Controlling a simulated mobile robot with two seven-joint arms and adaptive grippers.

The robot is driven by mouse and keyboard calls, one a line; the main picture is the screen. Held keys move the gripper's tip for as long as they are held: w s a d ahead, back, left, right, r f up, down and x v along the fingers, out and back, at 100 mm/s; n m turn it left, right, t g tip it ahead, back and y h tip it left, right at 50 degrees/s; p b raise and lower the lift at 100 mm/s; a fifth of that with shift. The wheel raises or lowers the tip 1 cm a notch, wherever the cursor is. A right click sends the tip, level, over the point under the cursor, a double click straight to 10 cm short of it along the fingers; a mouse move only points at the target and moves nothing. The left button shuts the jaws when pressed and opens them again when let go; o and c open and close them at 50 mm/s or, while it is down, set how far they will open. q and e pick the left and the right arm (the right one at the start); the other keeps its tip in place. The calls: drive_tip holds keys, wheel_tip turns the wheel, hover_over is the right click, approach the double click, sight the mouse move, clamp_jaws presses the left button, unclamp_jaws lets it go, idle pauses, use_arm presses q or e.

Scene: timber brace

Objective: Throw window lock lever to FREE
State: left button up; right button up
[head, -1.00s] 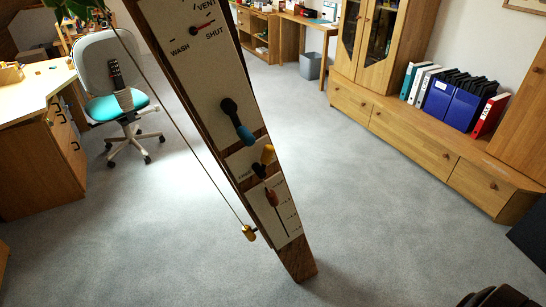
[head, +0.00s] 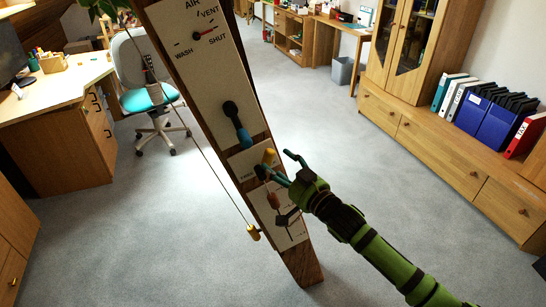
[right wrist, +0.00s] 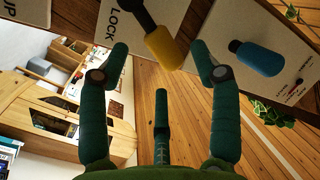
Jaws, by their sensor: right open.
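The timber brace (head: 300,262) slants down through the head view and carries white panels. The lever with a yellow handle (head: 269,157) and dark pivot is on the middle panel. In the right wrist view the yellow handle (right wrist: 166,49) lies beyond and between the fingertips, beside the printed word LOCK (right wrist: 112,20). I cannot read FREE clearly. My right gripper (head: 279,164) is open at the panel's right side, its fingers spread near the yellow handle. The right wrist view shows no clear grip on it. My left gripper is not in view.
A blue-handled lever (head: 237,126) is just above, and a red-handled slider (head: 273,200) just below. A cord with a brass weight (head: 254,233) hangs left of the brace. A desk, chair (head: 150,98) and cabinets stand farther off, with open carpet between.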

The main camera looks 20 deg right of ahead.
sight(270, 158)
drive_tip(key=shift+p+x, duration=0.35)
drive_tip(key=shift+x, duration=2.05)
